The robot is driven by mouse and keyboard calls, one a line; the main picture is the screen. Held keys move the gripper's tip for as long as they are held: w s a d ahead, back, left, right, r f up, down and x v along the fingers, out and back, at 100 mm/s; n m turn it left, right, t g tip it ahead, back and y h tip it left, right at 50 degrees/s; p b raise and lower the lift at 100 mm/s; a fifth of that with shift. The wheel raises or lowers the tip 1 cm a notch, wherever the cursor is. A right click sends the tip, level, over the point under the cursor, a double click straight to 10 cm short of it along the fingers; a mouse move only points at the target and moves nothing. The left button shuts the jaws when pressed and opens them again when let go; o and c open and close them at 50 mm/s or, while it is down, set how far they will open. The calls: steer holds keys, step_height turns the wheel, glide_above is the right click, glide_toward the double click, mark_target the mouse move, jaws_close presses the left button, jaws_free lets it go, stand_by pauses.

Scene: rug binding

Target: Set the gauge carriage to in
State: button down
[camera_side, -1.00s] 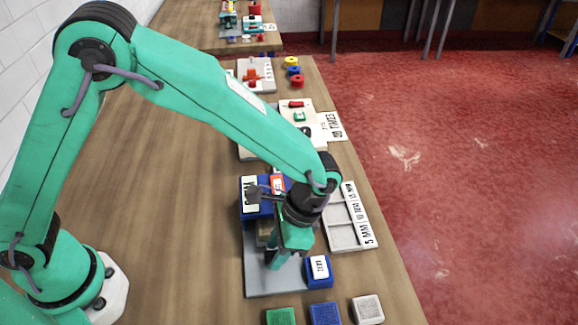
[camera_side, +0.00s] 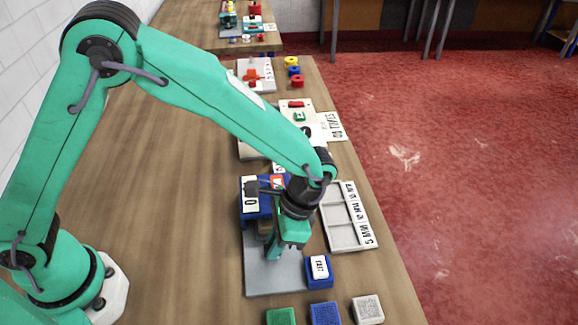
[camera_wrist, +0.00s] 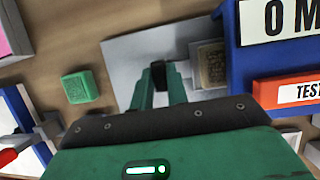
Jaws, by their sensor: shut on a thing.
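The gauge is a blue housing (camera_wrist: 232,45) with a white readout plate (camera_wrist: 285,15) starting "0 M" and a red TEST label (camera_wrist: 290,92). It stands on a grey base plate (camera_side: 272,280). A tan block (camera_wrist: 212,65) with a coded face sits beside the housing in the wrist view. My gripper (camera_wrist: 159,82) is shut over the plate, on a small dark piece that looks like the gauge carriage's grip. In the side view my gripper (camera_side: 282,250) stands close in front of the housing (camera_side: 252,205) and hides most of the carriage.
A blue block (camera_side: 319,272) with a white label stands at the plate's right front corner. A sectioned grey tray (camera_side: 343,235) lies to the right. Green (camera_side: 281,316), blue (camera_side: 325,314) and grey (camera_side: 367,309) blocks stand at the front. The table left of the plate is clear.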

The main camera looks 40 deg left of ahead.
steer(key=shift+w+a, duration=0.4)
steer(key=shift+w, duration=0.1)
steer(key=c, duration=1.4)
jaws_free()
steer(key=shift+r, duration=0.15)
steer(key=v, duration=0.7)
steer(key=shift+r, duration=0.3)
steer(key=shift+w+d, duration=0.1)
steer(key=shift+w, duration=0.05)
